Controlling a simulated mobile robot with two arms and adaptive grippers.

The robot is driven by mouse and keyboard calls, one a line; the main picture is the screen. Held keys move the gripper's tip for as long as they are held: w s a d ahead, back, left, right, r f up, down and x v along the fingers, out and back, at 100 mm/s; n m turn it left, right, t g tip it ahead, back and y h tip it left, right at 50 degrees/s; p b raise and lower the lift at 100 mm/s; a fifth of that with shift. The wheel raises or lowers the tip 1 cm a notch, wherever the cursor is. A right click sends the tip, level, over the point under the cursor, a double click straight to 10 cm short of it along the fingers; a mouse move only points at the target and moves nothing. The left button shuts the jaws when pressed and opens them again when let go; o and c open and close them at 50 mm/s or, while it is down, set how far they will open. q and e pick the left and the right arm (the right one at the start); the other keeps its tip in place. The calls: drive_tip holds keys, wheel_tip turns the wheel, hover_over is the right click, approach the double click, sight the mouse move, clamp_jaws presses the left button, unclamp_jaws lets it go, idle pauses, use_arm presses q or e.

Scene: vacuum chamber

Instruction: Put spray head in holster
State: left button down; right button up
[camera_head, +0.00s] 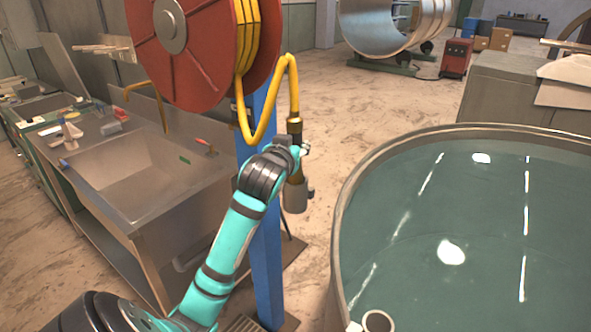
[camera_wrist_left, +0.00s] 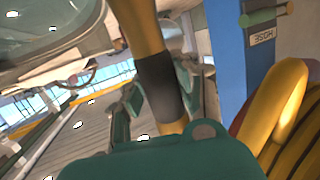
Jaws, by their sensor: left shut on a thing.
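The spray head hangs on the end of a yellow hose (camera_head: 292,85), with a dark and brass neck (camera_head: 294,126) above and a wide grey end (camera_head: 295,196) below. My left gripper (camera_head: 301,150) is shut around its upper part, beside the blue post. In the left wrist view, a yellow tube with a dark band (camera_wrist_left: 160,85) runs between my fingers. A small round open-topped cup (camera_head: 377,321) sits at the near edge of the tank; it looks like the holster, but I cannot be sure. The spray head is apart from this cup. My right gripper is out of view.
A large round water-filled tank (camera_head: 342,225) stands at right. The red hose reel (camera_head: 170,65) is on a blue post (camera_head: 265,250) close to my left arm. A sink bench (camera_head: 150,220) stands at left. Open floor lies behind the post.

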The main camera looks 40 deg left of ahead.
use_arm(q)
drive_tip(key=shift+a+f, duration=0.1)
drive_tip(key=shift+f, duration=0.35)
wheel_tip(320, 180, down, 4)
drive_tip(key=shift+w+f+p, duration=0.15)
drive_tip(key=shift+p, duration=0.15)
drive_tip(key=shift+f, duration=0.1)
drive_tip(key=c, duration=1.3)
unclamp_jaws()
drive_tip(key=shift+o, duration=1.4)
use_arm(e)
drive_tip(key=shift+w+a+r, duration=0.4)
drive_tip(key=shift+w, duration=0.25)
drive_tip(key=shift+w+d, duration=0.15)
